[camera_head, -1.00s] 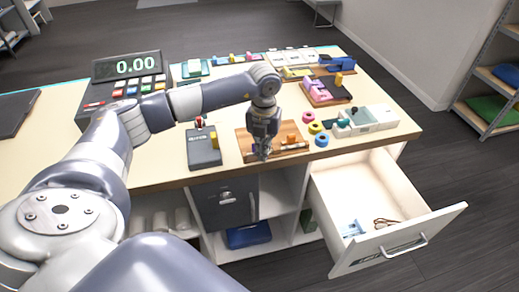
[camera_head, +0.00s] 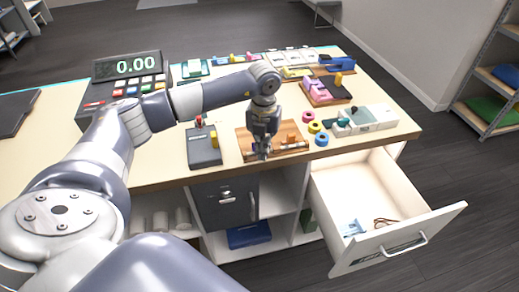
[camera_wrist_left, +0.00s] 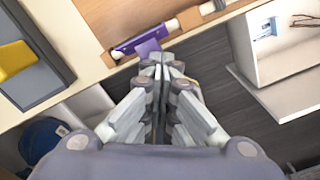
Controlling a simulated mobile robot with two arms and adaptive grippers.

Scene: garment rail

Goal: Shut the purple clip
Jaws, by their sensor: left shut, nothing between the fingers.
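The purple clip (camera_wrist_left: 143,40) shows in the left wrist view, lying along a pale rod on the wooden board (camera_wrist_left: 110,20). I cannot tell whether the clip is fully shut. My left gripper (camera_wrist_left: 160,62) is shut and empty, its fingertips close below the tab; I cannot tell if they touch it. In the head view my left gripper (camera_head: 262,152) points down over the front of the wooden board (camera_head: 285,131) and mostly hides the clip. My right gripper is not in view.
A dark box with a yellow switch (camera_head: 204,148) stands left of the board. Colored rings (camera_head: 314,127) and a pale device (camera_head: 375,117) lie to its right. An open drawer (camera_head: 440,222) juts out below the counter at the right. A price display (camera_head: 128,67) stands back left.

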